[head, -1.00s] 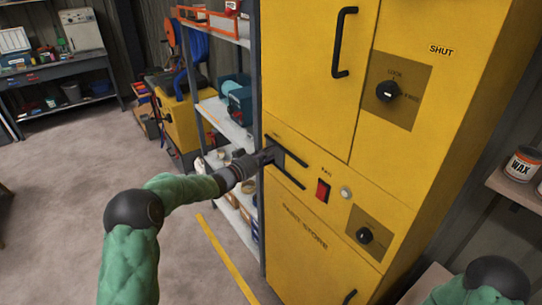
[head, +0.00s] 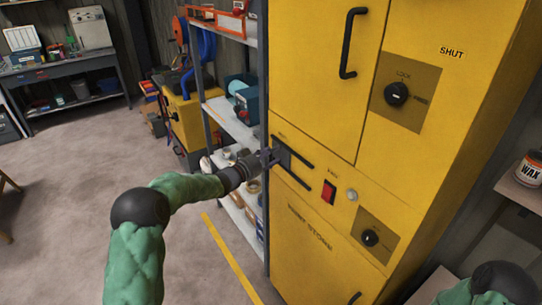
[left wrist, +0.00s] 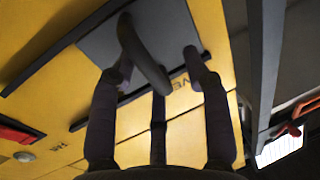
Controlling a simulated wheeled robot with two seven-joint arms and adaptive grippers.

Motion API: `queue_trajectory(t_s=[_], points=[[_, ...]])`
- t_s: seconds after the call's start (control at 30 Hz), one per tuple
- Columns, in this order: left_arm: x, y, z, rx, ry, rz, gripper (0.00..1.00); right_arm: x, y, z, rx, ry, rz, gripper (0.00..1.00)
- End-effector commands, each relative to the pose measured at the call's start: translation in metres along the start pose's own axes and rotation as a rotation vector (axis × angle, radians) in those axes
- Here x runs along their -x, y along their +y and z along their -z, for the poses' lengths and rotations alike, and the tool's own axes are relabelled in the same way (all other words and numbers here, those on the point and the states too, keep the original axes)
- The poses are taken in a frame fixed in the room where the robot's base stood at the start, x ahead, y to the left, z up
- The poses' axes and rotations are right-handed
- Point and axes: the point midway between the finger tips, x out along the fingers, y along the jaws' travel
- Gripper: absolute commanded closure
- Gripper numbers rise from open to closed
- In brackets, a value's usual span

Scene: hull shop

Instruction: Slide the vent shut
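The vent is a grey sliding plate (head: 284,157) between two dark rails on the yellow cabinet (head: 310,245). It sits toward the left end of the rails. In the left wrist view the plate (left wrist: 179,28) fills the top middle, with a rounded grey tab (left wrist: 143,52) standing out from it. My left gripper (head: 268,158) is at the plate. In the left wrist view its fingers (left wrist: 157,70) are spread, with the tab between them; the left finger overlaps the tab, and contact is unclear. My right gripper is out of view.
A red switch (head: 329,192) and a round pale button (head: 352,196) lie right of the rails. A lock knob (head: 396,94) and a lower knob (head: 370,238) stick out from the cabinet. Open shelves (head: 228,118) stand close on the left. The floor at left is mostly clear.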

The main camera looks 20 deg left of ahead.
Motion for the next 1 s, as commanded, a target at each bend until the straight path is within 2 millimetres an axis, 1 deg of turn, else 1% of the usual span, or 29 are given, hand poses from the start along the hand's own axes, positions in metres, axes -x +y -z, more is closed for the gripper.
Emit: queue_trajectory(t_s=[0.17,0.5,0.63,0.8,1.0], points=[[0.016,-0.001,0.000,-0.001,-0.001,0.002,0.54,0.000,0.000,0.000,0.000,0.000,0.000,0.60],[0.081,-0.001,-0.001,0.001,-0.001,0.003,0.54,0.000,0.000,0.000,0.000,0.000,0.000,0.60],[0.102,-0.001,-0.001,0.000,-0.002,0.002,0.54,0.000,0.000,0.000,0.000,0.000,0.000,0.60],[0.117,-0.001,-0.001,0.001,-0.002,0.002,0.54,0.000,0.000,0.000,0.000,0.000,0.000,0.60],[0.120,0.000,-0.001,0.000,-0.001,0.000,0.54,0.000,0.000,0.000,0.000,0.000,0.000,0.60]])
